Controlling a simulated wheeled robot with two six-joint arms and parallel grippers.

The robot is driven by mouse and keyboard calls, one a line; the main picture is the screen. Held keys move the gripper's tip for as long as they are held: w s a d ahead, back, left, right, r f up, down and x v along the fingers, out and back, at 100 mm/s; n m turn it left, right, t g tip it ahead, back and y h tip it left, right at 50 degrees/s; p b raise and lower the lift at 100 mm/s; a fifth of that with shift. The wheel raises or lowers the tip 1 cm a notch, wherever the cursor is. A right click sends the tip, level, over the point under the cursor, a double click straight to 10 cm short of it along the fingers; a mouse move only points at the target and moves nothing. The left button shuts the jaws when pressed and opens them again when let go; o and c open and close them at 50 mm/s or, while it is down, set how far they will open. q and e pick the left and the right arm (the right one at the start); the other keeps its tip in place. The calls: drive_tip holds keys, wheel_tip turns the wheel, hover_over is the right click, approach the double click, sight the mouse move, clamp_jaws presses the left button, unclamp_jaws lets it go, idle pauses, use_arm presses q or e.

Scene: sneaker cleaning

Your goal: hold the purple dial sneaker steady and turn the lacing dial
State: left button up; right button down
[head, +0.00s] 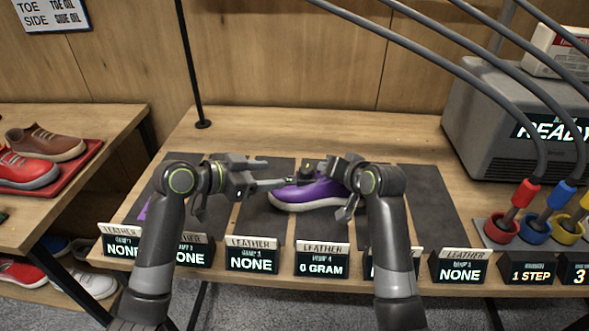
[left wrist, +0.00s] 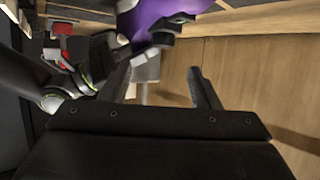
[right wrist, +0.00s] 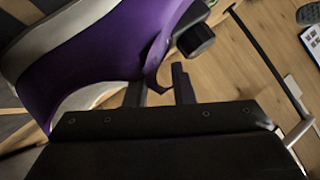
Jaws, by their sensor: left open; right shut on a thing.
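The purple sneaker (head: 308,193) with a pale sole stands on a dark mat in the middle of the bench. Its toe points left and my right arm hides its heel end. My right gripper (head: 330,168) is at the collar. In the right wrist view its fingers (right wrist: 160,84) close on a thin purple edge of the sneaker. The black lacing dial (right wrist: 195,40) sticks out beside that edge. My left gripper (head: 277,173) is open and empty, left of the sneaker. In the left wrist view its spread fingers (left wrist: 157,74) are apart from the sneaker (left wrist: 168,14).
Several dark mats lie along the bench (head: 250,126), with label displays (head: 252,256) at its front edge. A grey machine (head: 505,120) and coloured cups (head: 534,229) stand at the right. A side table (head: 70,115) holds shoes (head: 28,165). The bench behind the mats is clear.

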sight(301, 170)
use_arm(q)
drive_tip(key=w+d+f, duration=0.1)
drive_tip(key=w+d, duration=0.1)
drive_tip(key=w+d+f+n+t, duration=0.1)
drive_tip(key=w+d, duration=0.1)
drive_tip(key=d, duration=0.1)
drive_tip(key=w+d+f+n+y, duration=0.1)
drive_tip(key=w+d+f, duration=0.1)
drive_tip(key=d, duration=0.1)
drive_tip(key=shift+w+t, duration=0.3)
drive_tip(key=shift+w, duration=0.1)
idle(0.3)
drive_tip(key=c, duration=1)
drive_tip(key=shift+w+a+f+m+g+h, duration=0.1)
drive_tip(key=shift+w+a+m+g+h, duration=0.05)
drive_tip(key=shift+m+g+h, duration=1.1)
drive_tip(key=shift+m, duration=0.35)
drive_tip(key=o, duration=1)
